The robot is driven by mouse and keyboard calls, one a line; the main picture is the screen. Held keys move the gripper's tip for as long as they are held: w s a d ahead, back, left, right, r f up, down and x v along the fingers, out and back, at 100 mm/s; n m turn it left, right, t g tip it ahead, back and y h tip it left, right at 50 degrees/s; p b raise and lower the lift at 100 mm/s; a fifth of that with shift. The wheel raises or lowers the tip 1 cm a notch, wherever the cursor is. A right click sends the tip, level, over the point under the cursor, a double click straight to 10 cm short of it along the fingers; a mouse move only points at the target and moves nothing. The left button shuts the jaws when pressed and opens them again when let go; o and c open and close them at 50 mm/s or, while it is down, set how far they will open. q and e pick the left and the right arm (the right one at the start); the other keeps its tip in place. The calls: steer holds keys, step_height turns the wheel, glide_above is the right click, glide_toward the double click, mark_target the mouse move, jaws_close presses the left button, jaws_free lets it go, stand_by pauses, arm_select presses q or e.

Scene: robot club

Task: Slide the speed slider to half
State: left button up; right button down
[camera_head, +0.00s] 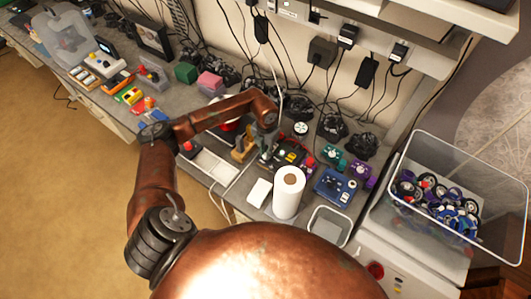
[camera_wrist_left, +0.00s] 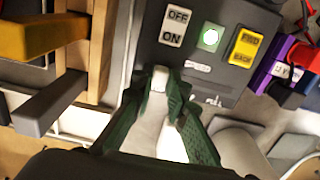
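A dark control box (camera_wrist_left: 215,65) fills the upper middle of the left wrist view. It carries an OFF/ON switch (camera_wrist_left: 174,26), a lit green button (camera_wrist_left: 210,38) and a yellow FWD/BACK switch (camera_wrist_left: 244,48). In the head view the box (camera_head: 291,156) sits on the bench behind the paper roll. My left gripper (camera_wrist_left: 161,82) is low over the box, below the OFF/ON switch. Its green fingertips are close together on a small pale piece, seemingly the speed slider's knob; the fingers hide the slot. The gripper (camera_head: 264,153) is small in the head view. My right gripper is out of view.
A white paper roll (camera_head: 289,191) stands in front of the box. A blue device (camera_head: 336,187) and a purple one (camera_head: 362,174) lie to its right. In the wrist view, a wooden frame with a yellow block (camera_wrist_left: 45,37) stands close left of my fingers.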

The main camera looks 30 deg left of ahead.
mark_target(274, 163)
arm_select(q)
jaws_close()
steer(key=d, duration=0.4)
steer(key=shift+s+d, duration=0.15)
steer(key=shift+d, duration=0.2)
steer(key=shift+a, duration=0.1)
steer(key=o, duration=0.5)
jaws_free()
